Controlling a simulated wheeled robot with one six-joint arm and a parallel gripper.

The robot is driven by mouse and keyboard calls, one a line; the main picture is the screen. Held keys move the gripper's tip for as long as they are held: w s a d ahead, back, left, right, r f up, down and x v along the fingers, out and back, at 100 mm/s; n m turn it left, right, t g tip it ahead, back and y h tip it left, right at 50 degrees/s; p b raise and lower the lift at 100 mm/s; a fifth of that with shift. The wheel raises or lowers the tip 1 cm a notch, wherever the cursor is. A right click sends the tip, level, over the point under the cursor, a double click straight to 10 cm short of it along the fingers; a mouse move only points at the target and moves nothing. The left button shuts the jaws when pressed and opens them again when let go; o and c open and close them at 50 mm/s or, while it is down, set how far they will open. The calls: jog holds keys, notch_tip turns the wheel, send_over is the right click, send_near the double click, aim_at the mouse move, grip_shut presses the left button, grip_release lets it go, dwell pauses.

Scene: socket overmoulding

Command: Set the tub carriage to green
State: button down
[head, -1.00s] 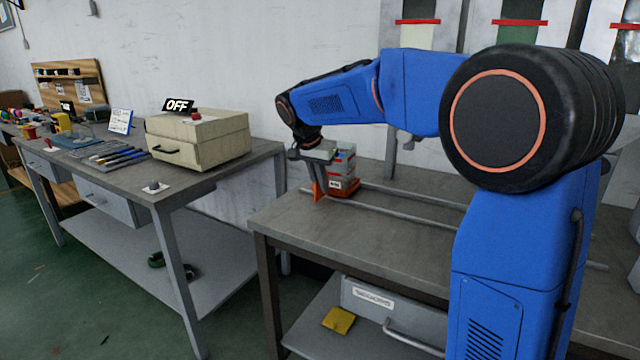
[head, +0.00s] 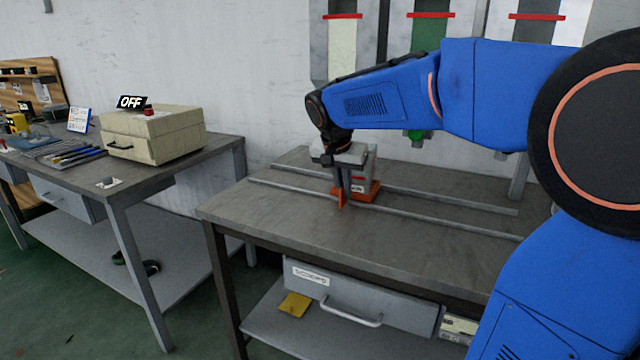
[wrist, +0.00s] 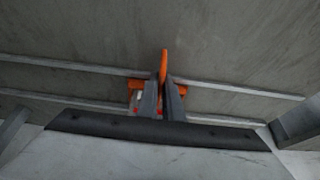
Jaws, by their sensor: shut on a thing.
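The tub carriage has an orange base (head: 374,189) and a grey tub with red-and-white markings. It stands on two metal rails on the bench. My gripper (head: 345,192) is shut on the carriage's upright orange fin (head: 341,200). In the wrist view my fingers (wrist: 164,82) pinch this fin (wrist: 164,62), and orange base parts (wrist: 136,86) show beside them. The arm partly hides the tub. A hopper with a green panel (head: 430,42) hangs on the wall right of the carriage. A green nozzle (head: 416,135) shows below it, behind my arm.
The front rail (head: 440,220) and rear rail (head: 450,197) run clear to the right. A cream-panelled hopper (head: 341,50) is above the carriage and another hopper (head: 532,45) is farther right.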

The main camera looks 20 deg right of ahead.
jog(key=s+d, duration=1.1)
jog(key=shift+s+d, duration=0.1)
jog(key=c, duration=1.9)
grip_release()
jog(key=shift+r, duration=0.1)
jog(key=v, duration=1.7)
jog(key=shift+r, duration=0.15)
jog(key=shift+s, duration=0.2)
